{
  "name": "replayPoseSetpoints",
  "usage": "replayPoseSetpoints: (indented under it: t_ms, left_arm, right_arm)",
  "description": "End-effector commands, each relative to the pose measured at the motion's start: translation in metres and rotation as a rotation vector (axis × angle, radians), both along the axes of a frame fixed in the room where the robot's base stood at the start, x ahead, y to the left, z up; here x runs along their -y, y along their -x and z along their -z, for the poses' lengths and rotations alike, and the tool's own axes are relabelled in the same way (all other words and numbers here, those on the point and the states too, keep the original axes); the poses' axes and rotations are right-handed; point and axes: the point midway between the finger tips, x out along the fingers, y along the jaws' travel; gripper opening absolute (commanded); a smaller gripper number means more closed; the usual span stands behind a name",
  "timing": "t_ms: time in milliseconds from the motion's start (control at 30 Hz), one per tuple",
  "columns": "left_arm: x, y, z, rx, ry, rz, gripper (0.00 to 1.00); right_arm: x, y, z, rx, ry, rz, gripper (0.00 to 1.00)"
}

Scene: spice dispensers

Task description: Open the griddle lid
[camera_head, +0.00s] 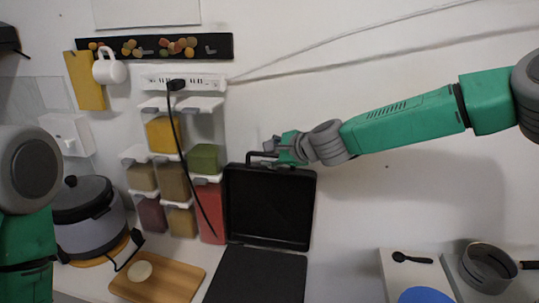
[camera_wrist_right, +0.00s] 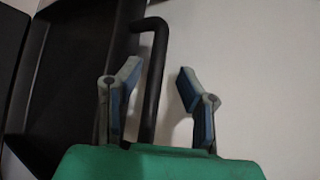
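The black griddle lid (camera_head: 270,207) stands raised, near upright against the wall, above the flat dark griddle base (camera_head: 257,278). Its bar handle (camera_head: 262,155) is at the lid's top edge. My right gripper (camera_head: 270,147) is at that handle. In the right wrist view, the gripper (camera_wrist_right: 159,72) has its two fingers spread apart, with the black handle (camera_wrist_right: 155,85) passing between them, nearer the left finger. A gap shows between the handle and the right finger. The lid also fills the left of the wrist view (camera_wrist_right: 70,85). My left arm shows at the left edge; its gripper is out of sight.
Spice dispensers (camera_head: 173,180) hang on the wall left of the lid, with a black cord in front. A rice cooker (camera_head: 90,215) and wooden board (camera_head: 160,275) stand at left. A pot (camera_head: 487,267) is at right. The wall right of the lid is clear.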

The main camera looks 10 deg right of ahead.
Motion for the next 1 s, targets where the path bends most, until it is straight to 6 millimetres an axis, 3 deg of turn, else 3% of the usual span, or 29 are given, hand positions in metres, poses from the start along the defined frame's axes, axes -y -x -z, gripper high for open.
replayPoseSetpoints:
  t_ms: [267, 700, 1000]
  left_arm:
    - [0.000, 0.003, -0.001, 0.003, 0.000, 0.000, 0.40]
    - [0.000, 0.002, 0.000, 0.003, 0.000, 0.000, 0.40]
    - [0.000, 0.002, 0.000, 0.003, 0.000, 0.000, 0.40]
  right_arm:
    - [0.009, 0.012, -0.005, -0.004, 0.000, -0.001, 0.33]
    - [0.052, 0.074, -0.047, 0.000, -0.001, 0.000, 0.33]
    - [0.061, 0.087, -0.054, -0.001, 0.001, 0.000, 0.33]
